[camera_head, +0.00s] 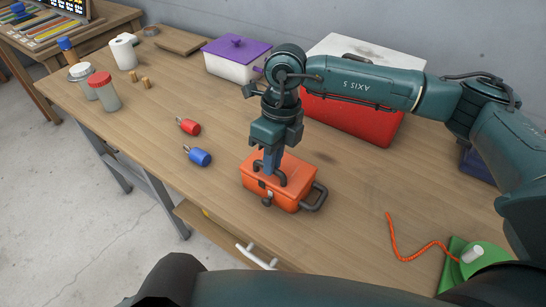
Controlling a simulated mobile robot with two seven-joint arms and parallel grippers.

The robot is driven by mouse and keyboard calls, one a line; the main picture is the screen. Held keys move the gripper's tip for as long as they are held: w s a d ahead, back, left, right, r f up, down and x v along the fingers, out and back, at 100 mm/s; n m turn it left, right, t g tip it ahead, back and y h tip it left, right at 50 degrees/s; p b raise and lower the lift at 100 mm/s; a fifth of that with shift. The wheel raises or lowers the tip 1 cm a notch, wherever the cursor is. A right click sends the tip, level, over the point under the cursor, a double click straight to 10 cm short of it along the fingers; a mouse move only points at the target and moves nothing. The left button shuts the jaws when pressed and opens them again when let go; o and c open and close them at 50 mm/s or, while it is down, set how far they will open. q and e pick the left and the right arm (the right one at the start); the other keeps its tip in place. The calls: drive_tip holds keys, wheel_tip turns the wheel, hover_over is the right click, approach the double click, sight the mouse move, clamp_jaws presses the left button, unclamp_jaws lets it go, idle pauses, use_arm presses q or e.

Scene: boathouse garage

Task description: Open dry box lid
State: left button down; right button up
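The orange dry box (296,174) stands on the workbench with its lid down. It has a dark handle (316,198) at its right end and a latch (268,197) on its front side. My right gripper (272,178) points down over the box from above, with its fingers at the lid's front part near the latch. The fingers hide part of the lid, and I cannot tell whether they touch it or how far apart they are. My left gripper is not in view.
A red float (189,127) and a blue float (199,157) lie left of the box. Behind stand a red cooler (352,116) with a white lid and a white box with a purple lid (236,48). An orange cord (410,252) runs to a green piece (482,258) at right.

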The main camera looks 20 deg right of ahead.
clamp_jaws()
drive_tip(key=shift+w+d+r+g+y, duration=0.3)
drive_tip(key=shift+d+r+g+y, duration=0.1)
drive_tip(key=shift+r+g+y, duration=0.15)
drive_tip(key=shift+w+d+r+g+y, duration=0.35)
drive_tip(key=shift+d+y, duration=0.1)
drive_tip(key=shift+y, duration=0.2)
drive_tip(key=shift+w+d+r+g+y, duration=0.3)
drive_tip(key=shift+d+g+y, duration=0.1)
drive_tip(key=shift+y, duration=0.1)
